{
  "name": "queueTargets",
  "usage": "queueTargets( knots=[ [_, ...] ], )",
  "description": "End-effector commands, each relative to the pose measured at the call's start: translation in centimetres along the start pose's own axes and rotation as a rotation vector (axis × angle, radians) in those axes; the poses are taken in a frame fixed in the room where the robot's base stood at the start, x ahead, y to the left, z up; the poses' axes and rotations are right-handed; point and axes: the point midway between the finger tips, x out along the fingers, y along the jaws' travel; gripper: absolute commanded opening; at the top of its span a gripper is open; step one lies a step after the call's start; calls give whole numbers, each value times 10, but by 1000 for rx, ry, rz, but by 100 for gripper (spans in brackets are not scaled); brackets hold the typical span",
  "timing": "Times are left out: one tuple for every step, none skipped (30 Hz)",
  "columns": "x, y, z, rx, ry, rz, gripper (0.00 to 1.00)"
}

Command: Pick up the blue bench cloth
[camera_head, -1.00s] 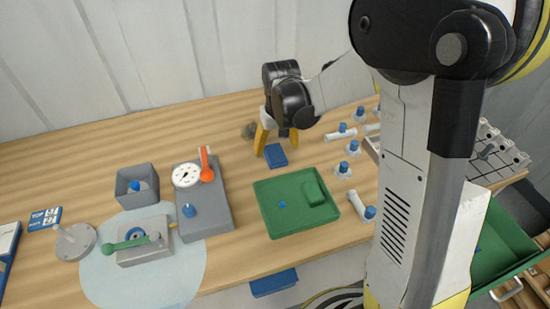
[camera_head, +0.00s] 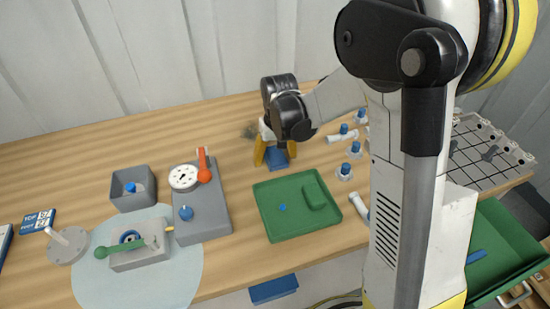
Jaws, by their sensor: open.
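The blue bench cloth (camera_head: 277,160) looks like a small folded blue block on the wooden table, behind the green tray. My gripper (camera_head: 272,157) has yellow fingers and is open. It is low over the cloth, with one finger at its left side and the dark gripper body above it. The far part of the cloth is hidden by the gripper. I cannot tell whether the fingers touch it.
The green tray (camera_head: 268,232) stands just in front of the cloth. A grey gauge box (camera_head: 207,222) with a red-handled valve is to the left. Several blue-capped fittings (camera_head: 344,171) stand to the right. A greyish clump (camera_head: 249,132) lies behind. Bare table lies left of the gripper.

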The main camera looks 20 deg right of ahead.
Motion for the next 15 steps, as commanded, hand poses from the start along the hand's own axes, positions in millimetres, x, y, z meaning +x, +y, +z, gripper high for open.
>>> queueTargets(
  knots=[
    [0, 0, 0, 0, 0, 0, 79],
    [0, 0, 0, 0, 0, 0, 79],
    [0, 0, 0, 0, 0, 0, 79],
    [0, 0, 0, 0, 0, 0, 79],
    [0, 0, 0, 0, 0, 0, 79],
    [0, 0, 0, 0, 0, 0, 79],
    [0, 0, 0, 0, 0, 0, 79],
    [0, 0, 0, 0, 0, 0, 71],
    [0, 0, 0, 0, 0, 0, 59],
    [0, 0, 0, 0, 0, 0, 50],
    [0, 0, 0, 0, 0, 0, 40],
    [0, 0, 0, 0, 0, 0, 29],
    [0, 0, 0, 0, 0, 0, 27],
    [0, 0, 0, 0, 0, 0, 27],
    [0, 0, 0, 0, 0, 0, 27]
  ],
)
